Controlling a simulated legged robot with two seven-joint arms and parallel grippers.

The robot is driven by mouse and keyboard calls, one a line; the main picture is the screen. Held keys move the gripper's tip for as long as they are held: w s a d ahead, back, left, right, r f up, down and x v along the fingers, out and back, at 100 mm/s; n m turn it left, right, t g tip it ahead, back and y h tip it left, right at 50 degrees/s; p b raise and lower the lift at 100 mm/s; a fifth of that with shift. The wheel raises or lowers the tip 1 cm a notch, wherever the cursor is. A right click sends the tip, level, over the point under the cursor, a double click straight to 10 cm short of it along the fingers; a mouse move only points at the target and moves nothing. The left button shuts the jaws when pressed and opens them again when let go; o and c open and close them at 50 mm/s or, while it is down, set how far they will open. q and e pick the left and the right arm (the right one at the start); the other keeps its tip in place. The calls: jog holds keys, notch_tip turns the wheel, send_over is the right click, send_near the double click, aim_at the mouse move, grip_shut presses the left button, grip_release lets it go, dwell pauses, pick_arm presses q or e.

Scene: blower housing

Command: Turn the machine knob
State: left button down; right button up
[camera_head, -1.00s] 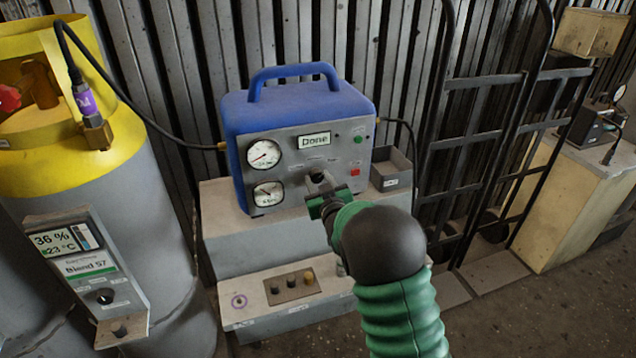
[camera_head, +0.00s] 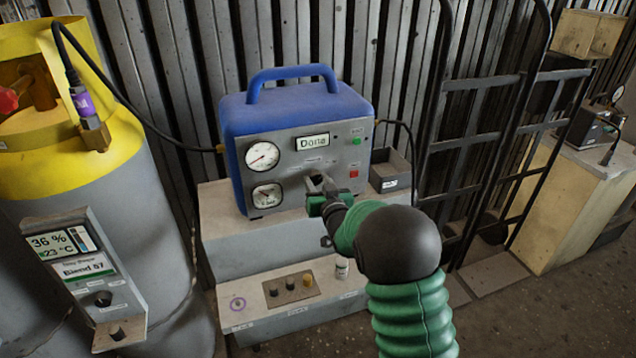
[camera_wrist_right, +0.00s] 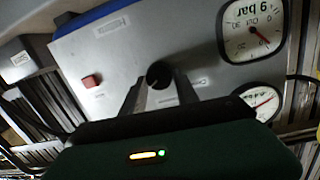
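The machine is a blue-cased unit (camera_head: 240,118) with a handle, two round gauges and a small display reading "Done". My right gripper (camera_head: 317,186) is at the lower middle of its grey front panel and hides the knob in the head view. In the right wrist view the black round knob (camera_wrist_right: 158,74) sits on the panel. The two fingers of my right gripper (camera_wrist_right: 160,88) are apart, one to each side just below the knob; I cannot tell whether they touch it. My left gripper is not in view.
The machine stands on a grey stepped base (camera_head: 235,245) with several small knobs (camera_head: 290,283) on its lower step. A grey bin (camera_head: 388,172) is right of the machine. A yellow-topped cylinder (camera_head: 110,215) is left; a black hand truck (camera_head: 480,140) is right.

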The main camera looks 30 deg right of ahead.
jog(key=o, duration=0.4)
jog(key=shift+w+f, duration=0.1)
jog(key=shift+f, duration=0.45)
jog(key=shift+o, duration=0.2)
jog(key=shift+r, duration=0.15)
jog(key=shift+r, duration=0.1)
jog(key=shift+s+r, duration=0.1)
jog(key=shift+s, duration=0.1)
jog(key=b+v, duration=0.1)
jog(key=v, duration=1.5)
jog(key=shift+s, duration=0.25)
